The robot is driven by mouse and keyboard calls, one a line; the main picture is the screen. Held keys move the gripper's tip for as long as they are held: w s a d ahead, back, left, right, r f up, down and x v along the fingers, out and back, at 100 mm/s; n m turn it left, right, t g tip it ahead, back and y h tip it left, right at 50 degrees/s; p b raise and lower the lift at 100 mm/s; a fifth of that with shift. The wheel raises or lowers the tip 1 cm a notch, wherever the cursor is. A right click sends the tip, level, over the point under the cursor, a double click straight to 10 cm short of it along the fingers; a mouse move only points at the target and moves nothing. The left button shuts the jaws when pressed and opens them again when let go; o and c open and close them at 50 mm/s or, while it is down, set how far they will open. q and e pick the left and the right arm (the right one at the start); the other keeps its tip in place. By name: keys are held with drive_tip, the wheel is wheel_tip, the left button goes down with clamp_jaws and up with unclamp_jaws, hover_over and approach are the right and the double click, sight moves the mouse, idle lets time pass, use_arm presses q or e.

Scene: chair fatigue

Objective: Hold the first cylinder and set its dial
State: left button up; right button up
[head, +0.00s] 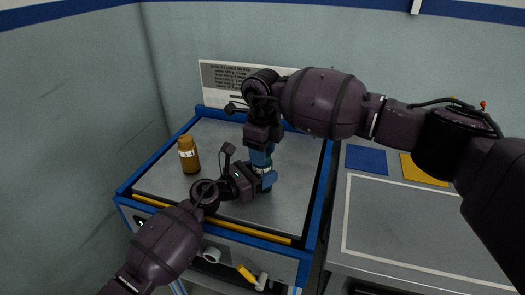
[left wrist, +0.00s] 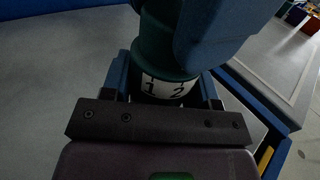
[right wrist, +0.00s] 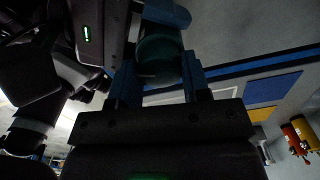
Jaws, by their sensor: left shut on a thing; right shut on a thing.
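A dark teal cylinder (left wrist: 155,45) stands upright on the grey top of the blue-edged cart (head: 225,150). Its white number band (left wrist: 168,88) shows 1 and 2 in the left wrist view. My left gripper (head: 264,178) is shut around the cylinder's lower part from the side, at the band. My right gripper (head: 261,152) comes down from above and is shut on the cylinder's top part, where the dial would be. The teal top (right wrist: 160,55) shows between its blue fingers in the right wrist view. The fingers hide much of the cylinder in the head view.
An orange-brown cylinder (head: 188,154) with a white band stands on the cart's left side. A sign (head: 228,80) is behind the cart. A grey table (head: 425,225) with blue (head: 366,159) and yellow (head: 424,171) squares is at right. The cart top between the cylinders is clear.

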idle(0.3)
drive_tip(key=o, duration=0.9)
drive_tip(key=shift+r, duration=0.1)
wheel_tip(320, 180, up, 12)
drive_tip(key=shift+f, duration=0.1)
use_arm(q)
drive_tip(key=o, duration=1.2)
